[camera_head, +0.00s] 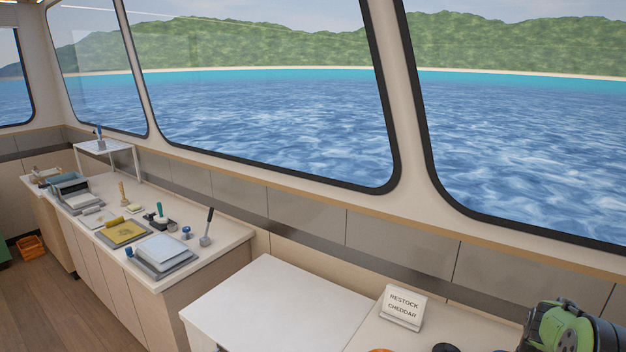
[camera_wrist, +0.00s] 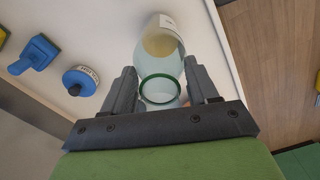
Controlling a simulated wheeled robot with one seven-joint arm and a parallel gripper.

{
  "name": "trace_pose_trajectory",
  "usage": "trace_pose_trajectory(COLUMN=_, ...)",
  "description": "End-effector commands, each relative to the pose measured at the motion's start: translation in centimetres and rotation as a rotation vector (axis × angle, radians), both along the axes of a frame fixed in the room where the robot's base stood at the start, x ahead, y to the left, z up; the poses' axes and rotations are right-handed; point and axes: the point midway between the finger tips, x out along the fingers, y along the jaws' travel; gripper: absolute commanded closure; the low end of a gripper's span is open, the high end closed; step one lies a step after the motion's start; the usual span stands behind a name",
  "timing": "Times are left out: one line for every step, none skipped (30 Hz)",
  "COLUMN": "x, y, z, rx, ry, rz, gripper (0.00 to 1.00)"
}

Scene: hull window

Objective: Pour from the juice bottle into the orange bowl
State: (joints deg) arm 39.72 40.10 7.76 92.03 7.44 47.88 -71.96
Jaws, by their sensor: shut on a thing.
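The juice bottle (camera_wrist: 165,62) is clear with a green ring at its mouth and a pale yellow fill toward its far end. It shows in the wrist view between the dark fingers of my gripper (camera_wrist: 160,72), which is shut on it. The green ring faces the camera. The bottle is not seen in the head view. I cannot make out the orange bowl; only a thin orange-brown sliver (camera_head: 381,350) shows at the bottom edge of the head view, too little to identify.
A "RESTOCK CHEDDAR" sign (camera_head: 403,307) stands on the near counter, beside a bare white top (camera_head: 275,300). A farther counter holds trays, a yellow board (camera_head: 121,233) and small tools. In the wrist view, a blue object (camera_wrist: 35,53) and a labelled blue round piece (camera_wrist: 80,80) lie left of the bottle.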

Motion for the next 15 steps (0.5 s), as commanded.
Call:
trace_pose_trajectory(x=0.0, y=0.0, z=0.4, rx=-0.001, ry=-0.002, rz=0.000, gripper=0.96)
trace_pose_trajectory(x=0.0, y=0.0, z=0.5, rx=-0.001, ry=-0.002, rz=0.000, gripper=0.96)
trace_pose_trajectory(x=0.0, y=0.0, z=0.6, rx=-0.001, ry=-0.002, rz=0.000, gripper=0.96)
trace_pose_trajectory(x=0.0, y=0.0, z=0.7, rx=-0.001, ry=-0.002, rz=0.000, gripper=0.96)
trace_pose_trajectory(x=0.0, y=0.0, z=0.8, rx=-0.001, ry=-0.002, rz=0.000, gripper=0.96)
trace_pose_trajectory(x=0.0, y=0.0, z=0.9, rx=-0.001, ry=-0.002, rz=0.000, gripper=0.96)
trace_pose_trajectory(x=0.0, y=0.0, z=1.0, rx=-0.001, ry=-0.002, rz=0.000, gripper=0.96)
trace_pose_trajectory(x=0.0, y=0.0, z=1.1, rx=-0.002, ry=-0.001, rz=0.000, gripper=0.96)
trace_pose_trajectory(x=0.0, y=0.0, z=1.2, rx=-0.001, ry=-0.001, rz=0.000, gripper=0.96)
trace_pose_trajectory(x=0.0, y=0.0, z=1.3, rx=-0.001, ry=-0.001, rz=0.000, gripper=0.96)
trace_pose_trajectory(x=0.0, y=0.0, z=1.4, rx=-0.001, ry=-0.001, rz=0.000, gripper=0.96)
trace_pose_trajectory(x=0.0, y=0.0, z=1.5, rx=-0.001, ry=-0.001, rz=0.000, gripper=0.96)
trace_pose_trajectory(x=0.0, y=0.0, z=1.6, rx=-0.001, ry=-0.001, rz=0.000, gripper=0.96)
trace_pose_trajectory(x=0.0, y=0.0, z=1.7, rx=-0.001, ry=-0.001, rz=0.000, gripper=0.96)
trace_pose_trajectory(x=0.0, y=0.0, z=1.8, rx=-0.001, ry=-0.001, rz=0.000, gripper=0.96)
